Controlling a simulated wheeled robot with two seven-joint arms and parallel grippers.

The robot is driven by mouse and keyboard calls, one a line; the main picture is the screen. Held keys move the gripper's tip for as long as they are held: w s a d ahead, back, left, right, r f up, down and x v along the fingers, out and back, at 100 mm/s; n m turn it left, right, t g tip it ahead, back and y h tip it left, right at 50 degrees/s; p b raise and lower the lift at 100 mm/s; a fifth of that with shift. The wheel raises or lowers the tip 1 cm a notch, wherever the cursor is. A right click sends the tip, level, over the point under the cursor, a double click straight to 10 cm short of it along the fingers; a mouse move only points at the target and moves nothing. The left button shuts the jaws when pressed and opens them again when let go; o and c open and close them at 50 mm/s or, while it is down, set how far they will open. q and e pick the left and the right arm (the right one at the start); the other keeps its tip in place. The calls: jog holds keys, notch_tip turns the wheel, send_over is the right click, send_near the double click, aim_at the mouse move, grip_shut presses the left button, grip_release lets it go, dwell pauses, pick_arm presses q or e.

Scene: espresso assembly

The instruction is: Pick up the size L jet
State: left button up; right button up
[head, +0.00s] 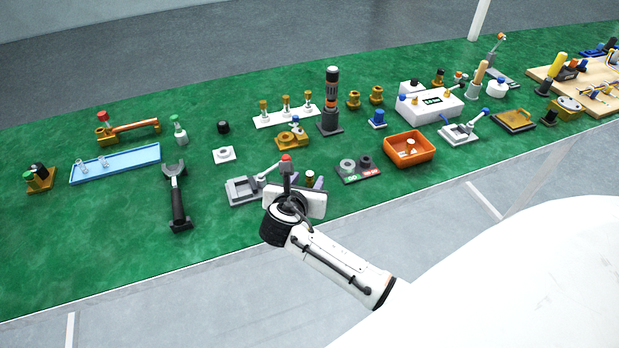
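A white strip (273,121) lies on the green table behind my gripper. Three small brass jets stand on it in a row: a left one (263,107), a middle one (286,102) and a right one (308,98). Their size marks are too small to read, so I cannot tell which is L. My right gripper (309,182) is at the table's front edge, well short of the jets, beside a grey clamp fixture with a red knob. Its own body mostly hides its fingers, so I cannot tell whether it is open. My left gripper is not in view.
A grey clamp fixture (240,190) stands left of my gripper, and green and red pads with rings (358,172) lie right of it. A brass fixture (291,140) and a tall black-orange tool (331,100) stand near the strip. An orange bin (424,155) is farther right.

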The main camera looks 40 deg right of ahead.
aim_at(309, 178)
jog(key=x, duration=0.3)
jog(key=shift+w+d+f, duration=0.1)
jog(key=shift+w+d, duration=0.15)
jog(key=shift+d, duration=0.05)
grip_shut()
